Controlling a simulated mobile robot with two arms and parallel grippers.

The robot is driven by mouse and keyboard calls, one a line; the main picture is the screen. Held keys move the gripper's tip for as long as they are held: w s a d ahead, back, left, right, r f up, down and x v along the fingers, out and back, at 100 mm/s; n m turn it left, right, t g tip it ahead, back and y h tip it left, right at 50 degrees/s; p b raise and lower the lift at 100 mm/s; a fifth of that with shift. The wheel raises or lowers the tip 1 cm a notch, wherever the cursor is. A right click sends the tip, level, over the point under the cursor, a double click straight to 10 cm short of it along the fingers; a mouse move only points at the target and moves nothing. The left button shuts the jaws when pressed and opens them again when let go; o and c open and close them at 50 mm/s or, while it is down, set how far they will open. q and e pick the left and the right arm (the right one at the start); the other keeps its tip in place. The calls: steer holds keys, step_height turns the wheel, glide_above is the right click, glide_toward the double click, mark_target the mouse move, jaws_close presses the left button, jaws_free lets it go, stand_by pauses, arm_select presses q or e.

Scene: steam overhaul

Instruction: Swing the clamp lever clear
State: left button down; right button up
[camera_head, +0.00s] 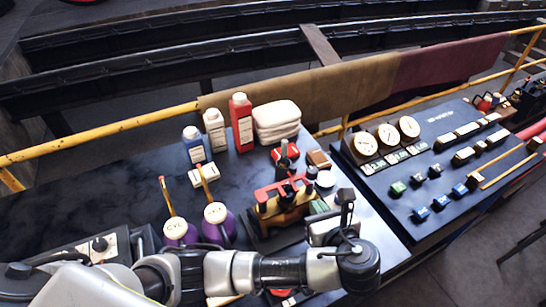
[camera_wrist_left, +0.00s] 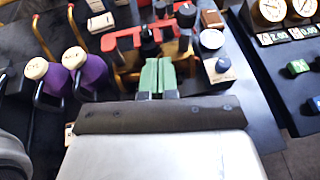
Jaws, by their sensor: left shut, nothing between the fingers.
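A clamp fixture with a brass-coloured body (camera_head: 284,214) stands on the dark bench. A red lever bar (camera_head: 276,188) lies across its top; this red bar (camera_wrist_left: 122,41) also shows in the left wrist view. A black knob-like post rises by the bar. My left gripper (camera_head: 317,207) is at the near right side of the fixture. In the left wrist view its green fingertips (camera_wrist_left: 157,73) are together and empty, just in front of the fixture. I cannot tell whether they touch it. The gripper hides part of the fixture's near side. My right gripper is not in view.
Two purple oil cans (camera_head: 216,222) with spouts stand left of the fixture. A red bottle (camera_head: 241,122), other bottles and folded white cloths (camera_head: 276,121) stand behind. A gauge panel (camera_head: 440,150) is to the right. The bench's left part is mostly clear.

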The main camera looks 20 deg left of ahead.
arm_select(q)
steer(key=p, duration=0.1)
glide_toward(294, 171)
steer(key=f, duration=0.1)
steer(key=x, duration=0.2)
steer(key=p+x, duration=0.1)
steer(key=x, duration=0.3)
steer(key=shift+a+r+p, duration=0.1)
steer(key=shift+r+p, duration=0.25)
steer(key=shift+p, duration=0.05)
steer(key=shift+w+a+f, duration=0.15)
steer(key=shift+w+a, duration=0.1)
steer(key=shift+w, duration=0.25)
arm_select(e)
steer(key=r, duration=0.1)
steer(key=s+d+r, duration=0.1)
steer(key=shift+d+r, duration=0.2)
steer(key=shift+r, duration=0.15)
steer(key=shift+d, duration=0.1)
